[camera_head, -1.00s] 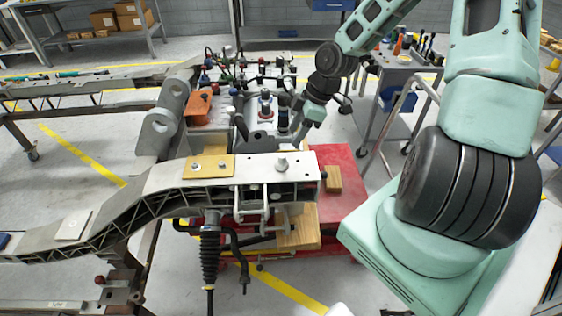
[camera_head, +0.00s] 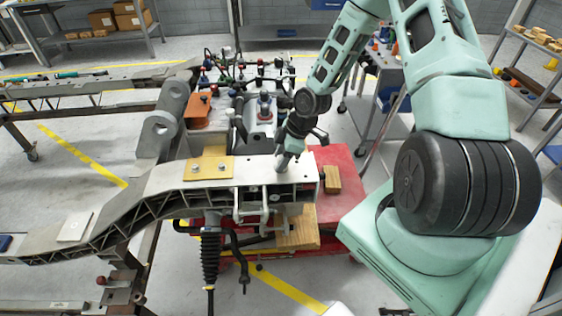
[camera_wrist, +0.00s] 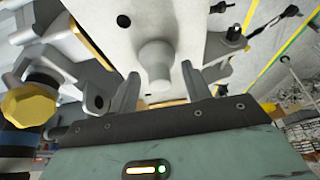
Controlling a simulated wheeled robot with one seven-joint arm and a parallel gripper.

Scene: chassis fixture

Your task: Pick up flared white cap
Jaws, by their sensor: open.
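The flared white cap (camera_wrist: 155,60) stands on the pale metal face of the chassis rail (camera_head: 215,180). In the wrist view it lies between my two gripper fingers, with a gap visible on each side. My gripper (camera_wrist: 159,74) is open and not closed on it. In the head view my gripper (camera_head: 284,163) points down at the right end of the rail's top, and its fingers largely hide the cap there.
A tan plate with bolts (camera_head: 209,169) lies on the rail left of my gripper. A wooden block (camera_head: 332,179) sits on the red base (camera_head: 345,205) to the right. A dense group of hoses and fittings (camera_head: 240,85) stands behind. A tool cart (camera_head: 385,95) is at the back right.

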